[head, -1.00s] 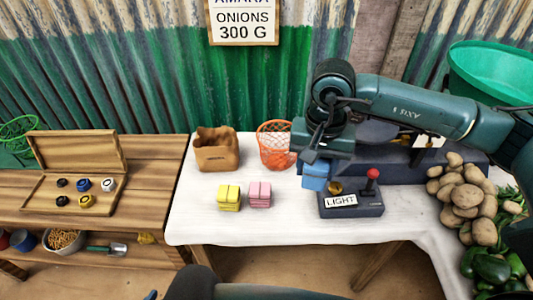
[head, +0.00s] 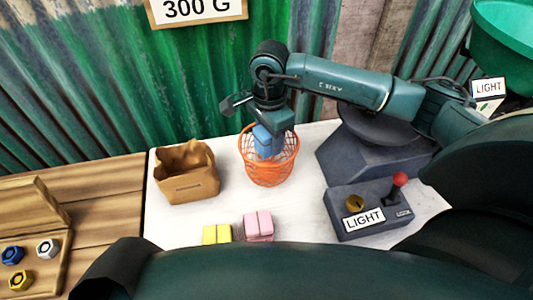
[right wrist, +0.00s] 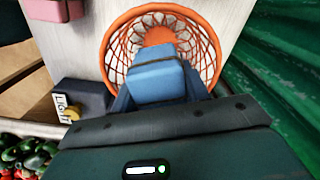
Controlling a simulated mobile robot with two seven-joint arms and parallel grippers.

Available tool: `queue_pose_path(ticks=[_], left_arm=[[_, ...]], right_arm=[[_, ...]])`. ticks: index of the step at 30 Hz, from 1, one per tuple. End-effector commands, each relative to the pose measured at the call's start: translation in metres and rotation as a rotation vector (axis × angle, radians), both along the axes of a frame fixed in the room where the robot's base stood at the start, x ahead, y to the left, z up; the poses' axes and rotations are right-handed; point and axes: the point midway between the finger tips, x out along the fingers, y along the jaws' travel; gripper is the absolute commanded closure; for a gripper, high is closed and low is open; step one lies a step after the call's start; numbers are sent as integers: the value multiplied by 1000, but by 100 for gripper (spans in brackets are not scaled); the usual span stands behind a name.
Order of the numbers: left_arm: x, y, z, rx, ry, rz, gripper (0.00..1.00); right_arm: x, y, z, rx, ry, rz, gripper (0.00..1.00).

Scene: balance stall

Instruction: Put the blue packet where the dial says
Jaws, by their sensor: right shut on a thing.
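My right gripper (head: 268,130) is shut on the blue packet (head: 264,142), holding it over the mouth of the orange wire basket (head: 270,172). The right wrist view shows the packet (right wrist: 156,80) between the fingers, with the basket's round rim (right wrist: 106,50) around and beyond it. How far the packet reaches below the rim is hard to tell. A grey box (head: 376,222) has a red-knobbed lever, a brass disc and a plate reading LIGHT (head: 364,219). Another LIGHT sign (head: 488,87) shows at the right. I see no dial needle clearly. My left gripper is not in view.
A brown paper bag (head: 186,178) stands left of the basket on the white table. A yellow packet (head: 216,234) and a pink packet (head: 258,225) lie in front. A wooden box with nuts (head: 47,248) is at far left. A corrugated wall (head: 90,80) stands behind.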

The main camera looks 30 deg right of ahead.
Motion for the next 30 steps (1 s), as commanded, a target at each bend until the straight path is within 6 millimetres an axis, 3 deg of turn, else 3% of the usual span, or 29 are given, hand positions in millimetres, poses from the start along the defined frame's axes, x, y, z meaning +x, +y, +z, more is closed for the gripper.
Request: queue_pose_path(ticks=[15,30], left_arm=[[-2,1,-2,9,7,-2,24],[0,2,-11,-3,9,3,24]], right_arm=[[0,0,-58,0,-1,3,86],[1,0,-68,0,-3,3,86]])
